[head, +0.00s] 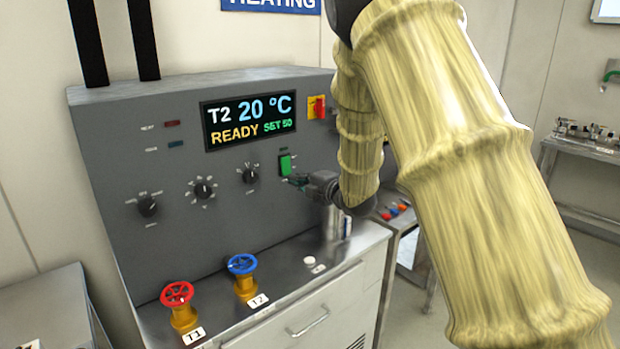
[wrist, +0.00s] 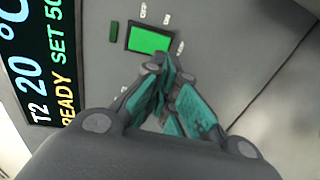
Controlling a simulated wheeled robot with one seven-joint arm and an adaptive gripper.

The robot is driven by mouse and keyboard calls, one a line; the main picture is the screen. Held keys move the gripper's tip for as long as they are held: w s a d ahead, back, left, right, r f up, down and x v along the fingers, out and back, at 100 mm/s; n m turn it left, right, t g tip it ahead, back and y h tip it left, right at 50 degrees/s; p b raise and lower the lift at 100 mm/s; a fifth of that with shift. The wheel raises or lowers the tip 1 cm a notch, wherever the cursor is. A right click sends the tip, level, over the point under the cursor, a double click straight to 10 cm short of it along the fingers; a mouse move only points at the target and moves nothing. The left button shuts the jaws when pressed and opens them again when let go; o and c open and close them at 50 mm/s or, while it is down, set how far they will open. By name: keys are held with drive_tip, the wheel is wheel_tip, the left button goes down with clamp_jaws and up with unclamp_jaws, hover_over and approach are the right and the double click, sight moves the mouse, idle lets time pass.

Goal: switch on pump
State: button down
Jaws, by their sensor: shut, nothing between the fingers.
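A green rocker switch (head: 285,165) sits on the grey control panel (head: 115,170), below and right of the display. It shows bright green near the top of the wrist view (wrist: 149,39), with a small dark green rectangle (wrist: 113,31) beside it. The display (head: 250,119) reads T2 20 °C, READY, SET 50.
Three black knobs (head: 204,189) are left of the switch. A red-yellow switch (head: 317,107) is above right. A red valve wheel (head: 177,294) and a blue valve wheel (head: 242,264) stand on the steel ledge below. A side table (head: 402,222) is at the right.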

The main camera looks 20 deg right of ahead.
drive_tip(key=shift+p+x, duration=0.95)
drive_tip(key=shift+x, duration=1.6)
drive_tip(key=shift+f, duration=0.1)
drive_tip(key=b, duration=0.2)
drive_tip(key=shift+w+a+f+b, duration=0.1)
drive_tip(key=shift+w+f+b, duration=0.05)
drive_tip(key=shift+f+b, duration=0.15)
drive_tip(key=shift+w+r+t, duration=0.1)
drive_tip(key=shift+t, duration=0.2)
drive_tip(key=shift+r, duration=0.15)
drive_tip(key=b, duration=0.5)
approach(284, 174)
drive_tip(key=s+d+f, duration=0.2)
drive_tip(key=s, duration=0.3)
drive_tip(key=shift+s+f, duration=0.15)
drive_tip(key=shift+s, duration=0.15)
